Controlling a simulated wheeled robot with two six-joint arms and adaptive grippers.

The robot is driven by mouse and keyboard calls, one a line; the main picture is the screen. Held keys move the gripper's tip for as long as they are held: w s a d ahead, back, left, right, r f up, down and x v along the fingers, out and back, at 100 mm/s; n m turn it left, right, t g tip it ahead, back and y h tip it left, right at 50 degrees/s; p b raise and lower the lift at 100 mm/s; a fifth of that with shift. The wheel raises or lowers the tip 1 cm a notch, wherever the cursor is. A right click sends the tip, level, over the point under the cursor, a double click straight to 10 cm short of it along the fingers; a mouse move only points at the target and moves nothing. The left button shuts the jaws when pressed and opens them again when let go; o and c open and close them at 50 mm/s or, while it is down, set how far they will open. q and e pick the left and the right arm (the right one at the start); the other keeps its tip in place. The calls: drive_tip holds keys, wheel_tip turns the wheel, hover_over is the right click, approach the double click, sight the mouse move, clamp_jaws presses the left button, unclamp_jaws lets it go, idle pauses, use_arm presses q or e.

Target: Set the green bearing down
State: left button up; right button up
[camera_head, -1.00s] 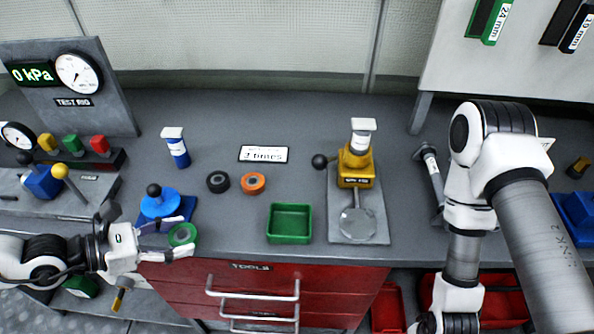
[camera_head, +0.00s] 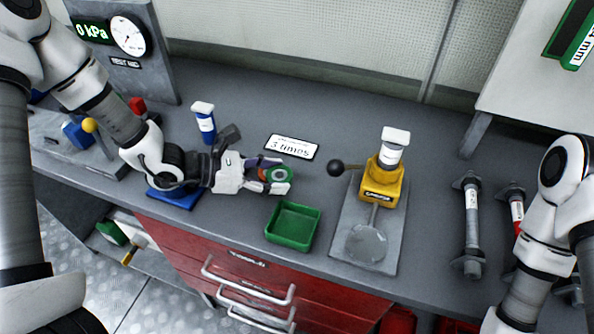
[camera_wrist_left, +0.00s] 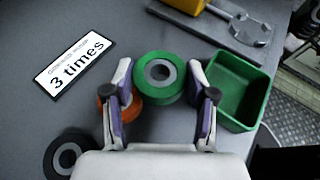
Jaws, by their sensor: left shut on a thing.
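My left gripper (camera_head: 279,181) is shut on the green bearing (camera_head: 277,175), a green ring with a grey centre. In the left wrist view the green bearing (camera_wrist_left: 160,76) sits between the two fingertips. The orange bearing (camera_wrist_left: 122,107) is partly hidden behind the left finger and the green one; a sliver of it shows in the head view. Whether the green bearing touches the orange one or the bench I cannot tell. A black bearing (camera_wrist_left: 68,154) lies at the lower left of the wrist view. My right gripper is out of view.
A green tray (camera_head: 293,226) stands empty just in front of the gripper. A "3 times" sign (camera_head: 292,147) lies behind it. A yellow press (camera_head: 382,180) with a black-knobbed lever stands to the right, a blue-and-white bottle (camera_head: 204,122) to the left.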

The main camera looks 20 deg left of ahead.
use_arm(q)
drive_tip(key=p, duration=0.1)
hover_over(295, 178)
drive_tip(key=shift+d+f, duration=0.25)
drive_tip(key=shift+f, duration=0.05)
wheel_tip(295, 178, down, 3)
drive_tip(key=shift+s+r+p, duration=0.1)
drive_tip(key=shift+r+p, duration=0.05)
drive_tip(key=shift+p, duration=0.45)
drive_tip(key=shift+a+f, duration=0.2)
drive_tip(key=shift+f, duration=0.25)
drive_tip(key=shift+d+f+b, duration=0.15)
drive_tip(key=shift+b, duration=0.2)
drive_tip(key=o, duration=1.2)
